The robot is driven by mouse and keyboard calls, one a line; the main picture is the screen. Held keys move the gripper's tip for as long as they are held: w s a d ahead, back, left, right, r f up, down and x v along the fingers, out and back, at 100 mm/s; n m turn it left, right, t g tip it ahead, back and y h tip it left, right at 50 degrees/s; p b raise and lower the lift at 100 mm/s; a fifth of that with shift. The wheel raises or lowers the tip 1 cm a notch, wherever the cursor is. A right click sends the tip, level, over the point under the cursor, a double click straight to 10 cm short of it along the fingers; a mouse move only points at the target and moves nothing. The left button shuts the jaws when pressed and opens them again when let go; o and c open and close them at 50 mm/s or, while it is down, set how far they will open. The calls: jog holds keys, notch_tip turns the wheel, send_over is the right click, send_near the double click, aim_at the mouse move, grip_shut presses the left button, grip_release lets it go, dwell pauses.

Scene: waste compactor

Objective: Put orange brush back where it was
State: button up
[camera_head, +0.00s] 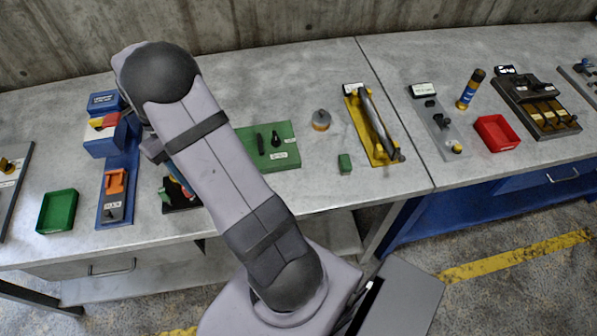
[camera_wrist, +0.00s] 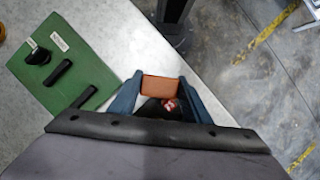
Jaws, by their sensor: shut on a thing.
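My gripper (camera_wrist: 161,80) is shut on an orange-brown block (camera_wrist: 161,90), seen between its two blue fingers in the wrist view; it looks like the orange brush. Below the block is a dark patch with a red and white mark, partly hidden. In the head view my arm covers most of the gripper, near a dark holder (camera_head: 182,204) with coloured items at the bench's front edge. Another orange object (camera_head: 115,182) lies on a blue board (camera_head: 122,160) to the left.
A green board (camera_head: 284,158) with black tools lies right of my arm; the wrist view shows it too (camera_wrist: 52,92). A green tray (camera_head: 57,211) is at far left. A yellow rack (camera_head: 373,140), a green block (camera_head: 345,163) and a red tray (camera_head: 497,133) are to the right.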

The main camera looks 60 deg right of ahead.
jog(key=s+d+m+y+b, duration=0.1)
jog(key=s+d+m+b, duration=0.35)
jog(key=s+d, duration=1.85)
jog(key=shift+n, duration=0.55)
jog(key=shift+w+d+f+p, duration=0.25)
jog(key=shift+w+d+f, duration=0.05)
jog(key=shift+f, duration=1.4)
jog(key=shift+w+d+f+p, duration=0.25)
jog(key=shift+w+f, duration=0.05)
jog(key=shift+f, duration=1.4)
jog(key=shift+w+d+f+p, duration=0.25)
jog(key=shift+w+d+f, duration=0.05)
jog(key=shift+f, duration=1.4)
jog(key=shift+f, duration=0.15)
jog(key=o, duration=1)
jog(key=b+v, duration=0.1)
jog(key=v, duration=0.5)
jog(key=b+v, duration=0.2)
jog(key=v, duration=0.4)
jog(key=shift+d+r, duration=0.25)
